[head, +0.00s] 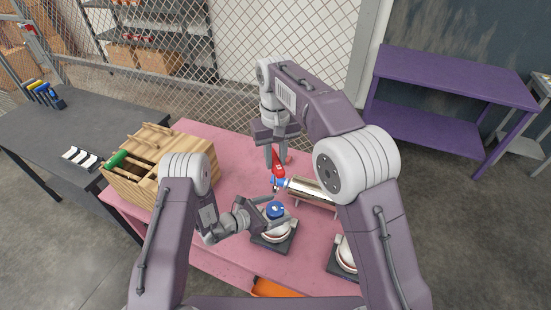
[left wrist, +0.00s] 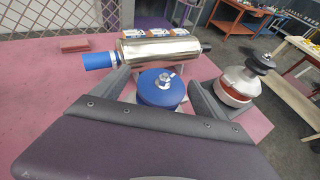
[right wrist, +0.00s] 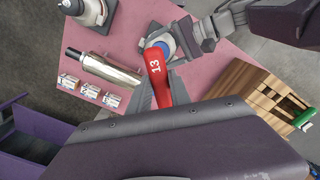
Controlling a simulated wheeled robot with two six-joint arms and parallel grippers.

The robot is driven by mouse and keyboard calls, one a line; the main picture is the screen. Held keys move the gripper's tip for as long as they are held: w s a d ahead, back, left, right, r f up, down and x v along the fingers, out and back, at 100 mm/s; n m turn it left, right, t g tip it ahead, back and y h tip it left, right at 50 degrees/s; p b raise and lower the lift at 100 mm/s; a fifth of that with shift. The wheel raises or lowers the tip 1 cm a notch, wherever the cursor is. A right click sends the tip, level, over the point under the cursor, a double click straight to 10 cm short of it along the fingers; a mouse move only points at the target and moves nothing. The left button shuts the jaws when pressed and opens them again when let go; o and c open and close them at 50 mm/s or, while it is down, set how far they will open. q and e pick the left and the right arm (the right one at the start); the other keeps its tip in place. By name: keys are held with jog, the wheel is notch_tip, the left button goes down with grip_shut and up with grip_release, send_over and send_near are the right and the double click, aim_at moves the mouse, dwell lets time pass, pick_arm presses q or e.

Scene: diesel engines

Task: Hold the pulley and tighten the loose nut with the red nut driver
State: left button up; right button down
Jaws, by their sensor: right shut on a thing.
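The blue pulley (head: 276,211) sits on top of a white engine on a dark base. In the left wrist view the pulley (left wrist: 158,92) has a silver nut (left wrist: 165,79) standing at its centre. My left gripper (head: 264,207) is open, with one finger on each side of the pulley. My right gripper (head: 278,152) is shut on the red nut driver (head: 279,172), behind the pulley in the head view. In the right wrist view the driver (right wrist: 156,72), marked 13, points toward the pulley and partly covers it. Whether driver and nut touch cannot be told.
A silver cylinder (head: 312,189) with a blue end lies on a stand beside the pulley. A second engine (head: 345,256) stands at the front right of the pink table. A wooden toolbox (head: 186,145) is at the left.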

pick_arm(q)
jog(key=shift+s+a, duration=0.15)
jog(key=shift+a, duration=0.15)
pick_arm(e)
jog(key=shift+f, duration=0.15)
notch_tip(320, 180, down, 2)
jog(key=shift+f+b, duration=0.1)
jog(key=shift+b, duration=1.15)
pick_arm(q)
jog(key=v, duration=1.1)
jog(key=shift+r, duration=0.2)
jog(key=shift+s+a, duration=0.1)
jog(key=shift+s, duration=0.1)
